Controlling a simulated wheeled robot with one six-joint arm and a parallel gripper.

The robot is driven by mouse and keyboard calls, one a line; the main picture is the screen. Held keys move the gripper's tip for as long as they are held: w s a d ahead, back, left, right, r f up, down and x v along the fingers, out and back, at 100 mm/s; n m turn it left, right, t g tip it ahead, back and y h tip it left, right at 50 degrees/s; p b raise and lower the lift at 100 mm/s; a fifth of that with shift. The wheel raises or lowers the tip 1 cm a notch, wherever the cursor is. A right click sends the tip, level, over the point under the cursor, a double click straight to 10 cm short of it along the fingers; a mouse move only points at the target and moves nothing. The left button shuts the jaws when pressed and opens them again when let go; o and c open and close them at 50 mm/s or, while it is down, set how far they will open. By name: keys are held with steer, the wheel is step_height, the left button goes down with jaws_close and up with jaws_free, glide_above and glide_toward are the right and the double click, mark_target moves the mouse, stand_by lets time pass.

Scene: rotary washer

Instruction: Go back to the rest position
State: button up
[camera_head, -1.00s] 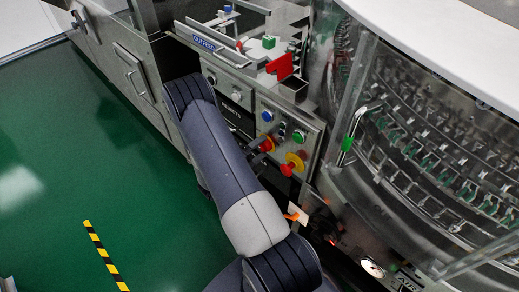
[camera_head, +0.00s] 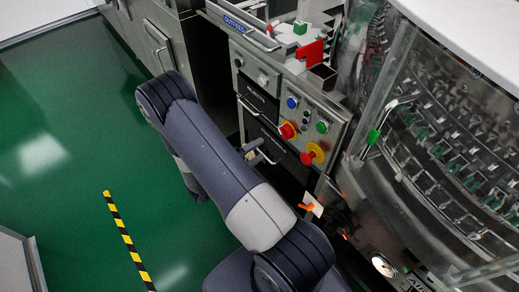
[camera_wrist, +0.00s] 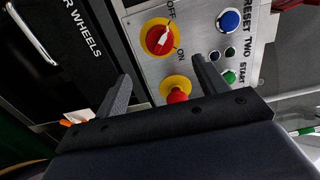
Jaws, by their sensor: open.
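My gripper (camera_head: 258,150) is open and empty in front of the control panel (camera_head: 336,112), with its fingers apart. In the wrist view, my gripper's fingers (camera_wrist: 163,76) point toward the same panel. A blue button (camera_wrist: 229,21) and a green button (camera_wrist: 229,77) are to the right. The gap between fingertips and panel is hard to judge.
The washer with its curved clear window (camera_head: 440,130) stands at the right. Steel cabinets (camera_head: 150,40) run along the upper left. A white tag (camera_head: 313,204) sticks out below the panel. The green floor (camera_head: 60,120) at the left is open, with a yellow-black stripe (camera_head: 127,240).

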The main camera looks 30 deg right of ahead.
mark_target(282, 135)
steer(key=d, duration=0.7)
steer(key=w+d, duration=0.1)
steer(key=d, duration=0.2)
steer(key=shift+d, duration=0.4)
steer(key=a, duration=1.1)
steer(key=d, duration=1)
steer(key=shift+s+d, duration=0.15)
steer(key=shift+d, duration=0.15)
steer(key=shift+w+d+f+m+b, duration=0.15)
steer(key=shift+m+b, duration=2.15)
steer(key=shift+m, duration=2.25)
steer(key=shift+w+d+m+b, duration=0.1)
steer(key=shift+m+b, duration=2.15)
steer(key=shift+m, duration=2.3)
